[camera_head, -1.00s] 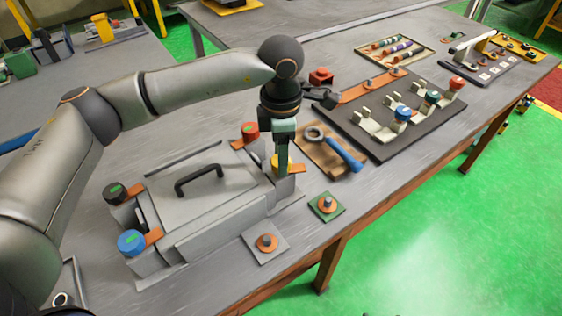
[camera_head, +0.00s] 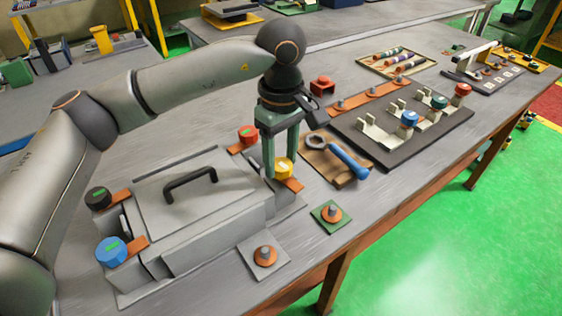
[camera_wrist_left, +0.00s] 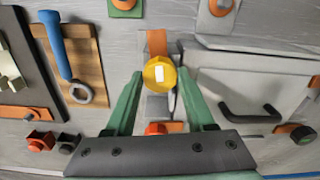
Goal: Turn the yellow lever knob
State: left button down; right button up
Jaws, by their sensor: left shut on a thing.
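The yellow lever knob (camera_head: 284,168) sits at the right corner of the grey box-shaped fixture (camera_head: 205,195), with its orange lever (camera_head: 293,185) pointing to the lower right. My left gripper (camera_head: 281,170) points straight down and is shut on this knob, one finger on each side. In the left wrist view the yellow knob (camera_wrist_left: 160,74) with its white mark lies between the two green fingertips (camera_wrist_left: 160,76). Its orange lever (camera_wrist_left: 156,42) extends upward in that picture. My right gripper is not in view.
Red (camera_head: 248,134), black (camera_head: 98,197) and blue (camera_head: 111,251) knobs stand at the fixture's other corners. A black handle (camera_head: 190,180) rises from its lid. A blue-handled wrench (camera_head: 348,160) lies on a wooden board close to the right of my gripper.

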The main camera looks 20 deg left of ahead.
pick_arm(q)
jog(key=m, duration=0.2)
jog(key=m+b, duration=0.1)
jog(key=m, duration=0.1)
jog(key=shift+w+r+m, duration=0.15)
jog(key=shift+r+m, duration=0.05)
jog(key=shift+m, duration=0.2)
jog(key=m+b, duration=0.1)
jog(key=m, duration=0.8)
jog(key=shift+r+m, duration=0.1)
jog(key=shift+m, duration=2.2)
jog(key=c, duration=0.7)
grip_release()
jog(key=o, duration=0.4)
jog(key=shift+b, duration=0.3)
